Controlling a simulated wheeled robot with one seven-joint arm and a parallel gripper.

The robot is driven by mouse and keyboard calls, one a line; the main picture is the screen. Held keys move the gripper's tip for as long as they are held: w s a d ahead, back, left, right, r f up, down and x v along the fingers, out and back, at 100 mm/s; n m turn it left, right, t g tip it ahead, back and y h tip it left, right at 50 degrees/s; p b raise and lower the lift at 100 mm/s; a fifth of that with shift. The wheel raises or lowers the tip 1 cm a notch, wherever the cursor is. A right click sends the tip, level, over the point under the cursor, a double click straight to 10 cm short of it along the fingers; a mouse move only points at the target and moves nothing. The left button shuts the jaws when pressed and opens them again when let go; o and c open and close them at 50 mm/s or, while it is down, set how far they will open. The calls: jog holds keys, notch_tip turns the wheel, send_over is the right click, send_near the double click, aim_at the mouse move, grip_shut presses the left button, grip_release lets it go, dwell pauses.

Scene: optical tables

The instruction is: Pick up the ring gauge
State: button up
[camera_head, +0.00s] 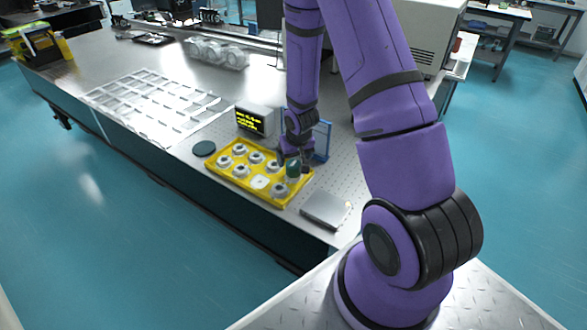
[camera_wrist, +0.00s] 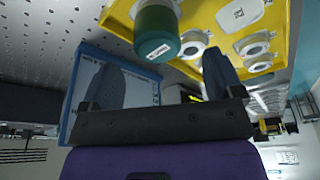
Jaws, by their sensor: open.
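Several pale metal rings with dark centres sit in a yellow tray (camera_head: 215,172); one is a ring (camera_head: 241,171) near the tray's front. I cannot tell which of them is the ring gauge. A dark green cylinder (camera_head: 292,169) with a white label stands at the tray's right end. My gripper (camera_head: 296,156) is just above and beside this cylinder, fingers apart and empty. In the wrist view, the open gripper (camera_wrist: 165,75) has the green cylinder (camera_wrist: 156,32) just beyond its fingertips, with rings (camera_wrist: 195,43) to the right. The cylinder hides part of the tray.
A blue frame (camera_head: 326,142) stands close beside my gripper. A small display box (camera_head: 256,120) is behind the tray, and a dark disc (camera_head: 204,148) lies to its left. A grey plate (camera_head: 326,210) lies at the front right. A large compartment tray (camera_head: 155,105) covers the table further left.

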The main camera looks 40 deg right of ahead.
aim_at(294, 163)
jog(key=shift+x, duration=2.45)
jog(key=shift+d, duration=0.15)
jog(key=shift+c, duration=0.4)
jog(key=c, duration=1.1)
jog(key=shift+r, duration=0.1)
